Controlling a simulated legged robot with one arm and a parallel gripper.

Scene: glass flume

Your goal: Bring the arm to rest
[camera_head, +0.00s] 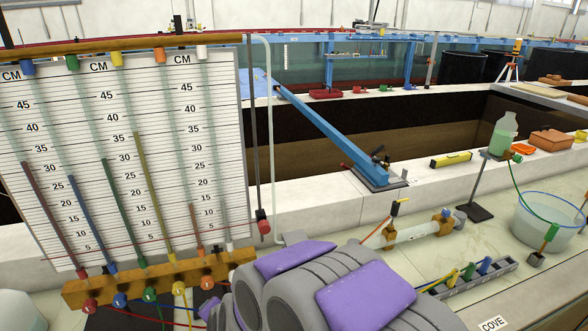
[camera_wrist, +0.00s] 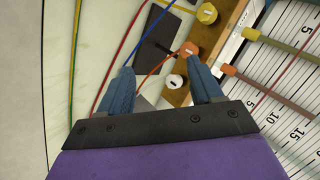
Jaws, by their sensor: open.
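My gripper (camera_wrist: 158,66) shows in the wrist view with its two blue fingers spread apart and nothing between them. Beyond the fingertips lie a dark flat piece (camera_wrist: 155,35) on the pale bench and an orange knob (camera_wrist: 189,49) at the foot of the manometer board. My grey and purple arm (camera_head: 300,285) fills the bottom middle of the head view, low in front of the bench. My gripper's fingers cannot be made out in the head view.
The manometer board (camera_head: 130,150) with coloured tubes stands at left on a wooden base (camera_head: 160,280).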

